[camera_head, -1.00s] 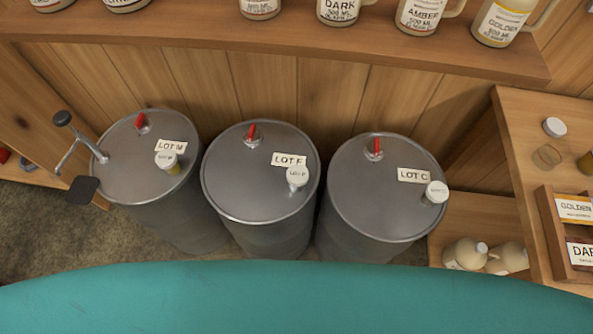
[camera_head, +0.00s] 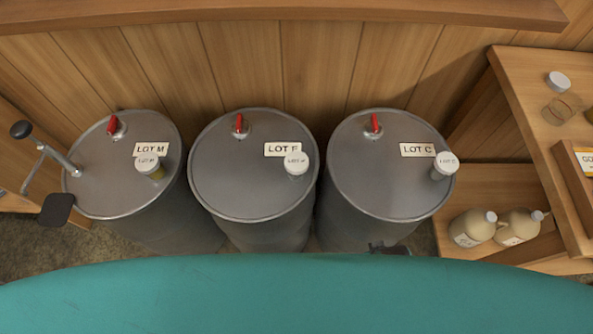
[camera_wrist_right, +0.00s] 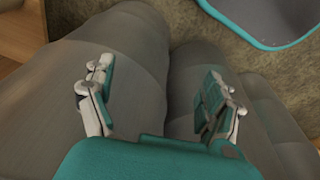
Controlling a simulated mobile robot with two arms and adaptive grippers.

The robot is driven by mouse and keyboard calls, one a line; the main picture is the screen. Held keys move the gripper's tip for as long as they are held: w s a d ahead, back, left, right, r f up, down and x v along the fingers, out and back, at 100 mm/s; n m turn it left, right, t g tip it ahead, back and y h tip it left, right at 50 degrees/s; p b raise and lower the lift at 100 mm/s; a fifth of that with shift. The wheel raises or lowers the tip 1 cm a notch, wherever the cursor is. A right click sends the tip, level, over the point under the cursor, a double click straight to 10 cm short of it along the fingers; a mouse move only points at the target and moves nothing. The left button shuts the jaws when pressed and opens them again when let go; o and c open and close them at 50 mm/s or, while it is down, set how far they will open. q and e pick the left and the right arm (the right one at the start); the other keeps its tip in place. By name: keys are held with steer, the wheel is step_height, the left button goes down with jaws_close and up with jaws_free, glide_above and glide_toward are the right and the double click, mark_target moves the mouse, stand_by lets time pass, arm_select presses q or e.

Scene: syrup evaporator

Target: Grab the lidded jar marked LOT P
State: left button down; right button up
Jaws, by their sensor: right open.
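Three small white-lidded jars stand on three grey drums in the head view. The middle jar (camera_head: 297,163) is at the right edge of the middle drum (camera_head: 240,185); its lid print is too small to read surely, but may be LOT P. It partly covers the drum's tag, which looks like LOT F or LOT P. The left jar (camera_head: 149,166) is by the LOT M tag, the right jar (camera_head: 444,166) by LOT C. My right gripper (camera_wrist_right: 162,92) is open and empty above the drum sides; its dark tip (camera_head: 389,248) just shows before the right drum. My left gripper is out of view.
Red-handled valves (camera_head: 239,123) stand on the drum lids. A black-knobbed metal fitting (camera_head: 40,160) is at the left drum. A wooden shelf (camera_head: 280,12) crosses the top. Cream jugs (camera_head: 473,228) stand on a low shelf at right, below a wooden counter (camera_head: 530,100).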

steer(key=w+a+r+n+t+y+b, duration=0.1)
steer(key=w+a+r+b, duration=0.15)
steer(key=r, duration=0.45)
steer(key=w+a+r+b, duration=0.2)
steer(key=r+b, duration=0.1)
steer(key=r, duration=0.5)
steer(key=w+a+r+n+y, duration=0.2)
steer(key=w+a+r+n, duration=0.1)
steer(key=a, duration=0.3)
steer(key=w+a+r+n+y, duration=0.2)
steer(key=w+a+r+n, duration=0.15)
steer(key=a, duration=0.35)
step_height(320, 180, up, 12)
steer(key=n+g+h, duration=0.3)
steer(key=n+h, duration=0.2)
steer(key=n, duration=0.6)
glide_above(296, 161)
steer(key=shift+m, duration=0.25)
steer(key=f, duration=1.2)
steer(key=shift+w+d, duration=0.1)
steer(key=shift+w, duration=0.1)
steer(key=shift+s+f, duration=0.2)
steer(key=shift+f, duration=2.5)
